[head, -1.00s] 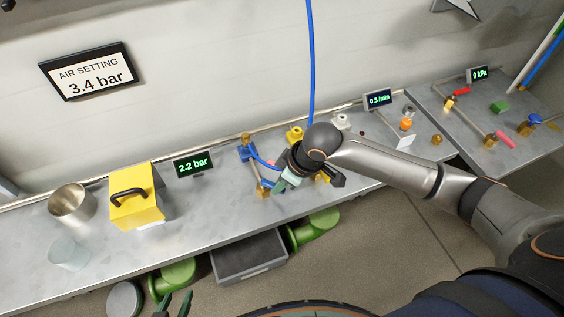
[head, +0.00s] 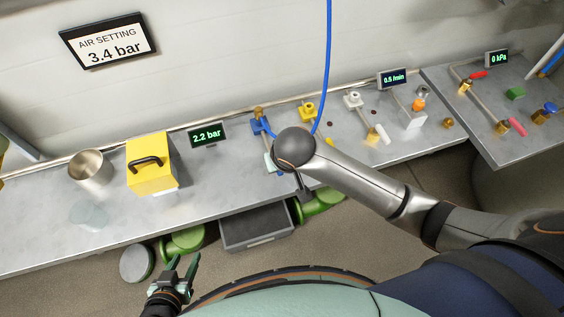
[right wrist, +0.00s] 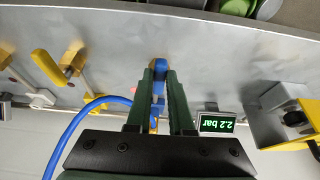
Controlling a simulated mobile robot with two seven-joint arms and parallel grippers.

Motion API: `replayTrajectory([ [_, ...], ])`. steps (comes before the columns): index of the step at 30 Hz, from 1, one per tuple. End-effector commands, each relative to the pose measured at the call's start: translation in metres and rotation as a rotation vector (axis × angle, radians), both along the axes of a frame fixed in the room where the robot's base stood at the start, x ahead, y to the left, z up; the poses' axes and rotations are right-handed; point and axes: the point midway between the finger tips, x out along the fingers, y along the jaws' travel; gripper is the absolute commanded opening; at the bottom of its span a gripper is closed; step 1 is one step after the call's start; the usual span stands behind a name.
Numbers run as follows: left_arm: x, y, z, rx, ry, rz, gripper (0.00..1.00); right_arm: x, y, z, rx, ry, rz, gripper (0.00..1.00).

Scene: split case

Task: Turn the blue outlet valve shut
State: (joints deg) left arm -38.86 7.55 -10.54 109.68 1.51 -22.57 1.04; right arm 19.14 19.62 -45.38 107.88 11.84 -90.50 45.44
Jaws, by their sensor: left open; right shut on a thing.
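The blue outlet valve's blue part (right wrist: 159,92) shows between the fingertips in the right wrist view. My right gripper (right wrist: 160,78) is shut on it. In the head view, the valve's blue fitting (head: 262,127) and brass top stand on the bench behind my right wrist, which hides most of the lever and the right fingers. My left gripper (head: 185,268) is open and empty, low in front of the bench.
Left of the valve are a 2.2 bar display (head: 207,135), a yellow box (head: 150,168) and a metal cup (head: 90,170). Yellow and white valve assemblies stand to the right. A blue hose (head: 328,60) hangs by my right arm. A grey bin (head: 255,228) sits below.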

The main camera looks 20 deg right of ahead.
Motion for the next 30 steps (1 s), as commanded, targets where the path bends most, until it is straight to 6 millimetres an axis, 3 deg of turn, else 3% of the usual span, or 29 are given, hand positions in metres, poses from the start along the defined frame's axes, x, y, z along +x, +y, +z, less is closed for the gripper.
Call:
replayTrajectory([
  [17, -0.0003, -0.0001, -0.0003, 0.0, 0.001, 0.0, 0.5, -0.001, 0.0016, -0.0015, 0.0, 0.004, -0.028, 0.0],
  [18, -0.0003, -0.0001, -0.0003, 0.0, 0.001, 0.0, 0.5, -0.001, 0.0016, -0.0015, 0.0, 0.004, -0.028, 0.24],
  [25, -0.0004, 0.0, -0.0003, 0.0, 0.001, 0.0, 0.5, -0.0005, 0.0015, -0.0008, -0.001, 0.002, -0.027, 0.5],
  [30, -0.0004, -0.0001, -0.0002, 0.0, 0.001, 0.0, 0.5, -0.0002, 0.0014, -0.0005, -0.001, 0.001, -0.027, 0.5],
])
